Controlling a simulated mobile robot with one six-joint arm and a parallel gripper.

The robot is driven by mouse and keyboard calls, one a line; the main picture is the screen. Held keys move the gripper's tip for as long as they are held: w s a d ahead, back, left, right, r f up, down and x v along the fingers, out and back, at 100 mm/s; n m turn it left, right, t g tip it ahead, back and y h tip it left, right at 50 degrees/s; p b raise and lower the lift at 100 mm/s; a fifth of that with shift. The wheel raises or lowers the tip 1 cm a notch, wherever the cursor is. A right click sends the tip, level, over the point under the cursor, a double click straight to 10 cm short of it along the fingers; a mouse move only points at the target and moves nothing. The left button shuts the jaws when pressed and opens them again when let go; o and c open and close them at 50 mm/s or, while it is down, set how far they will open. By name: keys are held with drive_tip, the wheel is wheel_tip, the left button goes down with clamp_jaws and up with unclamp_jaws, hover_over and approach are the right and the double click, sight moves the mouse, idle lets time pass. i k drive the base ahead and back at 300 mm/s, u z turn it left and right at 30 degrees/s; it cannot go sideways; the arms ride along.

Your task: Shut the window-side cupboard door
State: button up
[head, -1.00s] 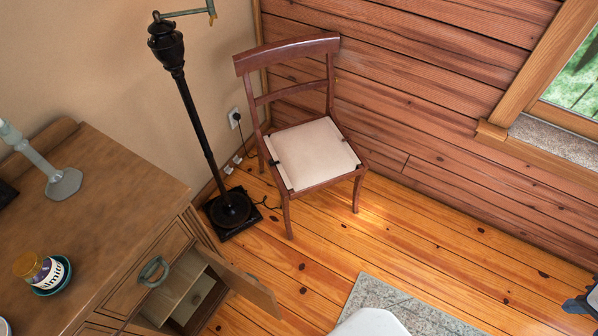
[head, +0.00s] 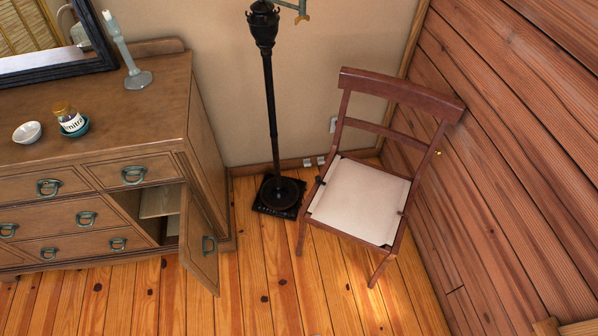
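The cupboard door (head: 198,246) is at the right end of the wooden dresser (head: 150,125). It stands wide open, swung out toward the viewer, with a ring handle (head: 208,245) on its face. The open compartment (head: 153,207) behind it shows a pale shelf inside. My gripper is not in view.
A black floor lamp (head: 271,110) and a wooden chair (head: 362,200) with a pale seat stand right of the dresser. A candlestick (head: 138,78), a jar (head: 70,120) and a white bowl (head: 27,132) are on the dresser top. Floor (head: 240,290) is clear before the door.

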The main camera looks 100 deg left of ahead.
sight(198, 252)
drive_tip(key=i, duration=0.65)
drive_tip(key=z, duration=4.45)
drive_tip(key=i, duration=0.15)
drive_tip(key=z, duration=2.8)
drive_tip(key=i, duration=1)
drive_tip(key=u, duration=0.2)
drive_tip(key=k, duration=0.85)
drive_tip(key=z, duration=0.2)
